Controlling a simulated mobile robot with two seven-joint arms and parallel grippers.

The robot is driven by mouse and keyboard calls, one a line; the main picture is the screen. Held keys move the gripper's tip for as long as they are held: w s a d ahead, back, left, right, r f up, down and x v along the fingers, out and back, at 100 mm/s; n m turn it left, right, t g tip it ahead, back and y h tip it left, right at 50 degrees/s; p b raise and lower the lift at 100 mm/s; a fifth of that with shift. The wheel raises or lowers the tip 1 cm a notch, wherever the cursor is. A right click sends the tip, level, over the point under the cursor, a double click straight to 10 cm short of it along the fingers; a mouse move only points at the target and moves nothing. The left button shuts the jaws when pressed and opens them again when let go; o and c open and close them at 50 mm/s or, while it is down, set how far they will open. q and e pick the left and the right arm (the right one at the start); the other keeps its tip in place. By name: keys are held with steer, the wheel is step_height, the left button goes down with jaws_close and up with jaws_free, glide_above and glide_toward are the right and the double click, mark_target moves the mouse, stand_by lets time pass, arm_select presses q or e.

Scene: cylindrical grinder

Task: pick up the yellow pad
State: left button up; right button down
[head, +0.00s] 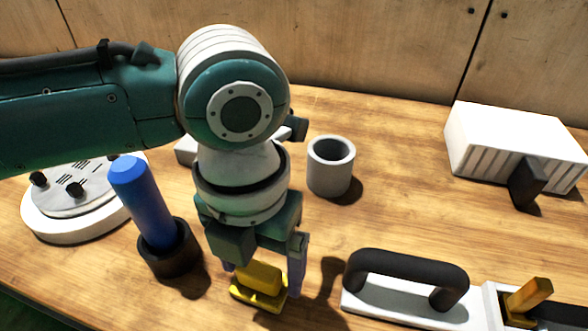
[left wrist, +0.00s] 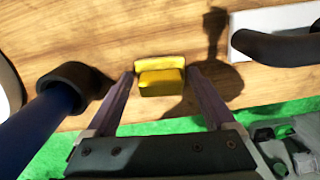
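The yellow pad (head: 258,288) sits on the wooden table near the front edge. It looks like a block on a wider flat base. My left gripper (head: 264,272) points down over it, with one finger on each side. In the left wrist view the yellow pad (left wrist: 161,80) shows between the spread fingertips of my left gripper (left wrist: 161,78). The fingers look open, with narrow gaps beside the pad; whether either touches it is hard to tell. My right gripper is not in view.
A blue cylinder (head: 143,200) stands tilted in a black ring holder (head: 170,258) just left of my gripper. A black-handled white block (head: 400,307) lies to the right. A grey cup (head: 330,178) stands behind. A white vented box (head: 500,145) is at the back right. The middle right is clear.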

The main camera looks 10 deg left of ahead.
mark_target(260, 265)
arm_select(q)
steer(key=c, duration=1.3)
steer(key=shift+r, duration=0.15)
step_height(260, 265, up, 20)
steer(key=p, duration=0.3)
